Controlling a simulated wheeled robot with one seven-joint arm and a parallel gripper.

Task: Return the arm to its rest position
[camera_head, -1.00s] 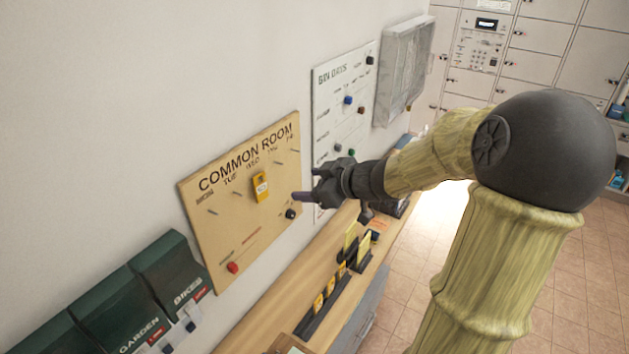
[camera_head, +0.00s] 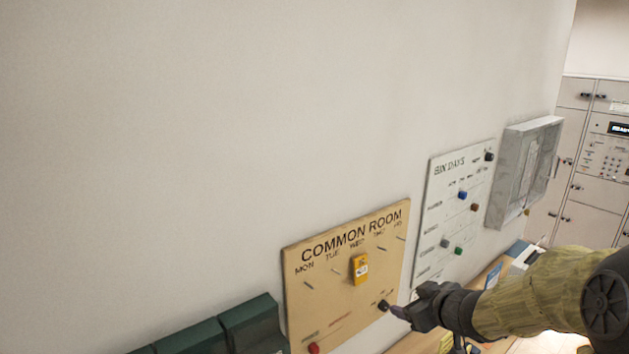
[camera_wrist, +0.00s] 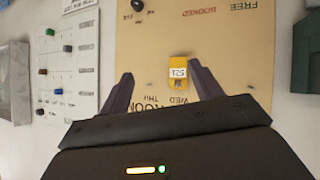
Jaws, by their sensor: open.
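My arm reaches in from the right in the head view. My gripper (camera_head: 400,310) is in front of the lower right part of the tan COMMON ROOM board (camera_head: 320,310). In the wrist view my gripper (camera_wrist: 160,85) shows two dark fingers spread apart with nothing between them. A yellow tag (camera_head: 361,269) hangs on the board under the weekday names. The tag also shows in the wrist view (camera_wrist: 180,71), beyond and between the fingertips, apart from them.
The white BIN DAYS board (camera_head: 436,215) and a grey wall box (camera_head: 520,175) are to the right. Green boxes (camera_head: 250,325) are at lower left. A wooden counter (camera_head: 405,345) runs below the boards. Lockers (camera_head: 595,210) stand far right. The upper wall is bare.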

